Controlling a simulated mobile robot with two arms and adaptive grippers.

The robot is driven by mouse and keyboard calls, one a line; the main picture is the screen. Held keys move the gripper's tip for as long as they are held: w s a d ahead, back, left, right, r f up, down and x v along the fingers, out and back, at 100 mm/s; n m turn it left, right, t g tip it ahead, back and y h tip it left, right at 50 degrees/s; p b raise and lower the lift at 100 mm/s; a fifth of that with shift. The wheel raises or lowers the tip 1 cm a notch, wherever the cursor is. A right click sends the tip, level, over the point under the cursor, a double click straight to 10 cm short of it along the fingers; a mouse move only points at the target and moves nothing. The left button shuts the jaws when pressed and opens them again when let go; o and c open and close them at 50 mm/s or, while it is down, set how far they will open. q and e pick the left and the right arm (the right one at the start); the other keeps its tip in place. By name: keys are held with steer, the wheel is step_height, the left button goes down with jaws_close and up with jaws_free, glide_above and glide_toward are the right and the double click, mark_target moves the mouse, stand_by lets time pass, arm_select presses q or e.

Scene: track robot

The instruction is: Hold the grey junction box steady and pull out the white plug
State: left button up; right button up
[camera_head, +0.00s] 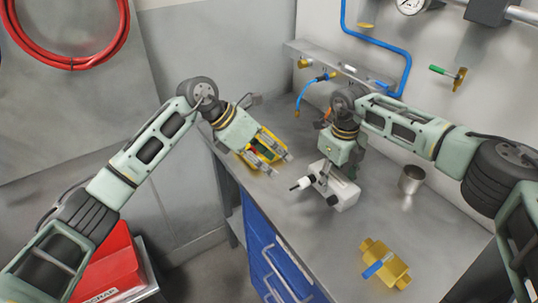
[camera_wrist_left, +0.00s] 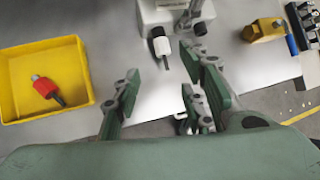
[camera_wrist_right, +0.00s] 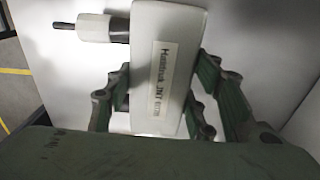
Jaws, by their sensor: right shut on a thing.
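The grey junction box (camera_head: 346,196), pale with a printed label, stands on the bench; it fills the middle of the right wrist view (camera_wrist_right: 170,70). The white plug (camera_head: 304,183) sticks out of its side, its dark tip pointing away from the box. It also shows in the left wrist view (camera_wrist_left: 161,45). My right gripper (camera_head: 333,180) is shut on the box, with fingers on both sides of it. My left gripper (camera_head: 278,165) is open and empty, over the yellow tray's edge and apart from the plug; its fingers point toward the plug in the left wrist view.
The yellow tray (camera_wrist_left: 12,78) holds a red plug-like part (camera_wrist_left: 46,88). A metal cup (camera_head: 411,179) and a brass valve with a blue handle (camera_head: 388,268) stand to the right. Bare bench lies in front of the box.

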mark_target(300, 184)
arm_select(q)
steer(key=x, duration=1.1)
steer(key=shift+d+f, duration=0.1)
steer(key=shift+f, duration=0.05)
steer(key=shift+c, duration=0.3)
jaws_close()
